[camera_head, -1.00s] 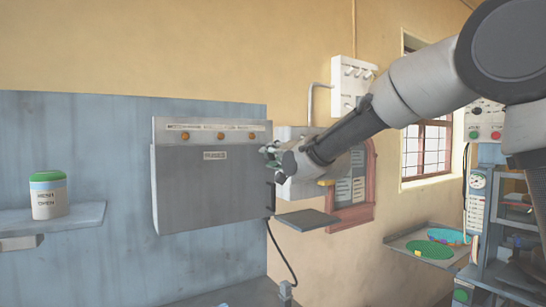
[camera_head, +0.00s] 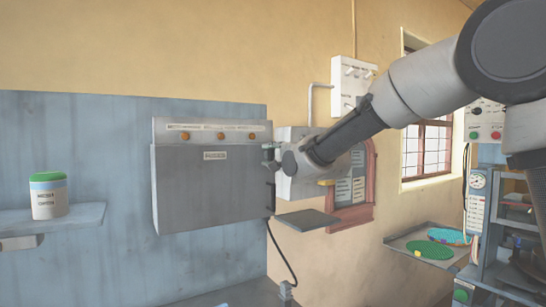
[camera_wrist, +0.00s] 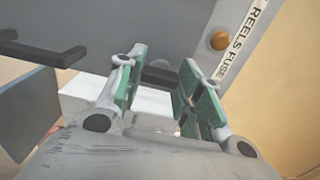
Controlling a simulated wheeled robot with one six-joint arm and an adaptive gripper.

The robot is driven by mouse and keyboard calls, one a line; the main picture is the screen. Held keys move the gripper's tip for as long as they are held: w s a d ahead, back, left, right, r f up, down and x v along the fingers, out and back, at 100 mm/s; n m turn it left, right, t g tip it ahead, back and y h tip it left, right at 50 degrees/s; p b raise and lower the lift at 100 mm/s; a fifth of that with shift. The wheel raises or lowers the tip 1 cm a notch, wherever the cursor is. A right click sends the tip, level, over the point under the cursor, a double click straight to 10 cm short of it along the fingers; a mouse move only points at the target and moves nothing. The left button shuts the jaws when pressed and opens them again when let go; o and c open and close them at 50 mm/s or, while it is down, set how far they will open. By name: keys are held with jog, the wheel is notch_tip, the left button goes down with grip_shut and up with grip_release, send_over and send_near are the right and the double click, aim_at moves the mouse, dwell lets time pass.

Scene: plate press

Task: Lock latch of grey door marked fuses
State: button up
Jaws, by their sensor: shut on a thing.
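The grey door (camera_head: 212,192) is the front of a box on the blue panel and looks closed. A small label plate (camera_head: 214,155) sits near its top, too blurred to read. My gripper (camera_head: 270,156) is at the door's upper right edge. In the wrist view my gripper (camera_wrist: 158,72) has its green-padded fingers on either side of a dark piece, the latch (camera_wrist: 160,76), and is shut on it. The fingers partly hide the latch. A dark handle (camera_head: 272,197) is lower on the door's right edge and also shows in the wrist view (camera_wrist: 40,52).
The box's top strip carries several orange knobs (camera_head: 185,136). A small grey shelf (camera_head: 308,220) juts out below my gripper. A green-lidded jar (camera_head: 48,195) stands on the left shelf (camera_head: 85,215). A tray with green discs (camera_head: 432,249) is at the right.

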dwell(0.3)
jog(key=o, duration=1)
jog(key=v, duration=1.2)
